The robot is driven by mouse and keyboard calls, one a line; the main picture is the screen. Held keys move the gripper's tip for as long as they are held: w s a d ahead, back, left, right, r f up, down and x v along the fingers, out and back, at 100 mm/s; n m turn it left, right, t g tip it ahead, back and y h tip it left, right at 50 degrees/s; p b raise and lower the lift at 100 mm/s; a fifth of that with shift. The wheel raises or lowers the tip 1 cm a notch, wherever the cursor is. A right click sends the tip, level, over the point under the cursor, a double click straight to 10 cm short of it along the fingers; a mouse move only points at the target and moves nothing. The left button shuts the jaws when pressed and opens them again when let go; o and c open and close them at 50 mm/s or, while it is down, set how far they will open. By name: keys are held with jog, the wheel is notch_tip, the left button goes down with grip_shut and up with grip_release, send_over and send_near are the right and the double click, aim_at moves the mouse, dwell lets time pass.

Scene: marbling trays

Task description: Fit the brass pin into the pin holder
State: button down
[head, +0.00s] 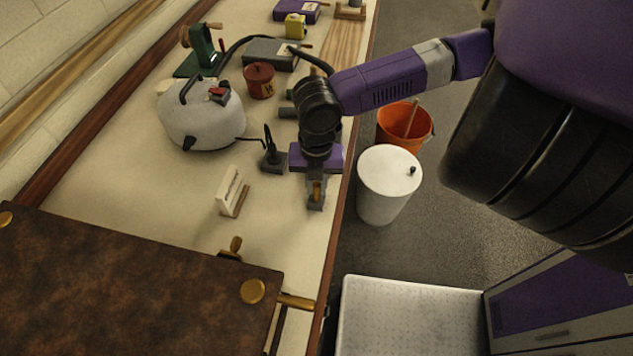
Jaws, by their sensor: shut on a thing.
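My gripper (316,203) points down over the pale worktop (285,222), close to its right edge. Its grey fingers are shut on the brass pin (317,187), a small upright golden piece showing between them. The pin's lower end is hidden by the fingers, and I cannot tell how far it is above the worktop. I cannot make out the pin holder for certain. A small dark base with a brass-coloured upright (236,244) stands at the far edge of the brown marbled board, left of and nearer than my gripper.
The brown board (120,285) with brass knobs fills the near left. A white card on a stand (232,192) is left of my gripper. A white kettle-like pot (202,115) and a red tin (259,80) stand farther back. A white bin (389,185) is beyond the worktop edge.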

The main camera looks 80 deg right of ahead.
jog(key=c, duration=1.3)
grip_release()
jog(key=shift+o, duration=0.2)
jog(key=shift+r, duration=0.1)
notch_tip(320, 180, up, 8)
jog(key=shift+f, duration=0.15)
